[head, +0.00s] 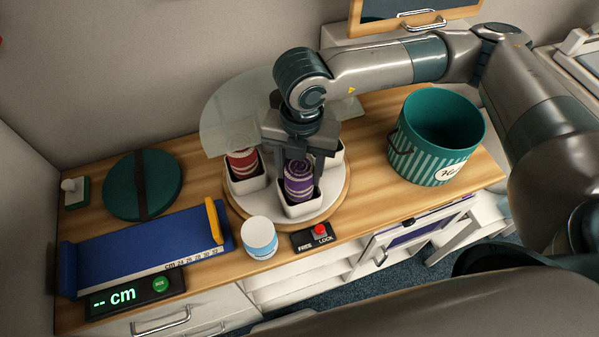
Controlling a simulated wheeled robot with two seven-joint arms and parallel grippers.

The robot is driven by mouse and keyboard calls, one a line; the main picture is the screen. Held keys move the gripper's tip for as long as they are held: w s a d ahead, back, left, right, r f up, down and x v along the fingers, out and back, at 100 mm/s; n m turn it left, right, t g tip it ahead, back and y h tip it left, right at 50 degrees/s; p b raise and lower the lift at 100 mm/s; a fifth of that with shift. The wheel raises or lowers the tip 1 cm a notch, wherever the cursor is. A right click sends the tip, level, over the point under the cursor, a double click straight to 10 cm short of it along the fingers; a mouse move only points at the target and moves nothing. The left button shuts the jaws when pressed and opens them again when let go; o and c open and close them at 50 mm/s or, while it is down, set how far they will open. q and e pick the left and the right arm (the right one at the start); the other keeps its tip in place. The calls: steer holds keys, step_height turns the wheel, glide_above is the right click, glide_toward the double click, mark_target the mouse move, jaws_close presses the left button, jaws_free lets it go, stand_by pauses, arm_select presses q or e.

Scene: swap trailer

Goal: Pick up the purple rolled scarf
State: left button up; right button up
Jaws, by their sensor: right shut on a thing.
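The purple rolled scarf (299,183) stands upright in a white square cup (302,207) at the front of a round turntable (258,217). My right gripper (297,166) comes down on it from above and is shut on its upper part. The scarf's lower end is inside the cup. A red rolled scarf (242,162) stands in another white cup (246,184) to the left. A third white cup (335,157) behind on the right is mostly hidden by my gripper. My left gripper is not in view.
A clear curved cover (228,117) stands behind the turntable. A white jar (259,238) and a lock switch box (317,237) are in front. A green striped bucket (433,150) stands right, a blue measuring board (140,250) left. Bare wood lies between turntable and bucket.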

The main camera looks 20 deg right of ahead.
step_height(320, 180, up, 8)
steer(key=b, duration=0.3)
steer(key=shift+r, duration=0.8)
